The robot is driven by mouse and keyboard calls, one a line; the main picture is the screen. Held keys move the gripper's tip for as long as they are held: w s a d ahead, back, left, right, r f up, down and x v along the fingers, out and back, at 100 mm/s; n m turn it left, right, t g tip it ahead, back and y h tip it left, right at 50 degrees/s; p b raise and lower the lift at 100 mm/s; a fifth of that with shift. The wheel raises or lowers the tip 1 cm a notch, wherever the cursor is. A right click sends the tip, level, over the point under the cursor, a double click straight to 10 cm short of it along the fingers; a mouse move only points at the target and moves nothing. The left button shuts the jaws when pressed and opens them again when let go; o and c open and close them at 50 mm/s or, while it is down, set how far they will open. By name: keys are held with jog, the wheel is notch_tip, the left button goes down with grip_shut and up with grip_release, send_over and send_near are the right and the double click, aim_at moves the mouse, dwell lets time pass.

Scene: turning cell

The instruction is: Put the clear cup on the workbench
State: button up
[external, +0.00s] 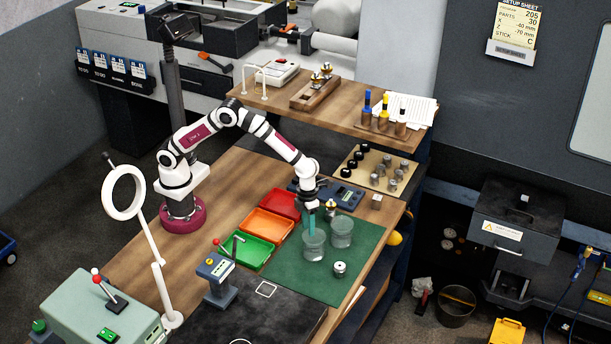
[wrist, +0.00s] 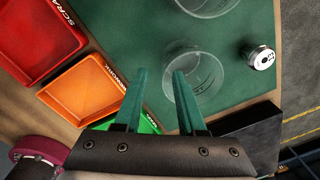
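Two clear cups stand upright on the green mat of the wooden workbench (external: 235,180). The front clear cup (external: 315,246) is directly below my gripper (external: 311,222) and shows in the wrist view (wrist: 205,85). The back clear cup (external: 342,233) is just beyond it, cut off at the top of the wrist view (wrist: 208,4). My gripper's teal fingers (wrist: 160,85) are apart, with nothing seen held between them. The right finger overlaps the front cup's left side in the wrist view; I cannot tell whether it is inside the cup or touches it.
Red (external: 283,204), orange (external: 267,223) and green (external: 248,248) trays lie left of the cups. A small metal cylinder (external: 340,269) stands on the green mat (external: 297,280) near the front cup. A blue-grey device (external: 347,194) lies behind. The mat's front left is clear.

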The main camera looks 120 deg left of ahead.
aim_at(326, 251)
jog(key=f, duration=0.5)
jog(key=shift+w+d, duration=0.15)
jog(key=shift+w, duration=0.15)
jog(key=shift+c, duration=0.3)
jog(key=shift+r, duration=0.1)
grip_shut()
